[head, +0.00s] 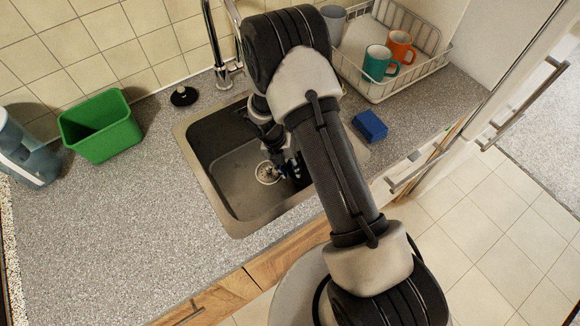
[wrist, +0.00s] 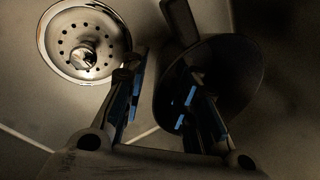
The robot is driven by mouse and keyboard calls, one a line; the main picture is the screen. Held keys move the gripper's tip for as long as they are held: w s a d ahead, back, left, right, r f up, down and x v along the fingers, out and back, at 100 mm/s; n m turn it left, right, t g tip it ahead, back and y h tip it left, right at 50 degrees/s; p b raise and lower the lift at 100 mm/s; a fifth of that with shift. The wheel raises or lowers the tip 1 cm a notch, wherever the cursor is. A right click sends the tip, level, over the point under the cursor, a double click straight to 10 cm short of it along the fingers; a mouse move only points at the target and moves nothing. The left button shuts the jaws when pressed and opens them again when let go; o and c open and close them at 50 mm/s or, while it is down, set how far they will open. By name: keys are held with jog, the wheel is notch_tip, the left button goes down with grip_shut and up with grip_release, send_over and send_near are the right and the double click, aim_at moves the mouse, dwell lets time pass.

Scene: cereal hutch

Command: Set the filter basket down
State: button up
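The filter basket (wrist: 83,40) is a round metal disc with small holes and a shiny centre knob. It lies at the drain in the sink floor, at the upper left of the wrist view, and shows small in the head view (head: 266,173). Whether it sits fully level in the drain I cannot tell. My gripper (wrist: 160,100) is low in the sink, just right of the basket. Its two blue-padded fingers are apart with nothing seen between them. In the head view my gripper (head: 289,168) is partly hidden by my arm.
The sink (head: 232,205) has walls close around my gripper. A faucet (head: 225,75), black stopper (head: 184,96), green bin (head: 100,127), blue sponge (head: 370,125) and dish rack (head: 377,92) with mugs stand around it. A dark round shape (wrist: 235,75) by the right finger is unclear.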

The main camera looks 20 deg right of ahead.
jog(key=s+p+v, duration=0.1)
jog(key=p+v, duration=0.1)
jog(key=v, duration=0.4)
jog(key=w+a+p, duration=0.2)
jog(key=w+a, duration=0.3)
jog(key=a, duration=0.6)
jog(key=shift+f, duration=0.35)
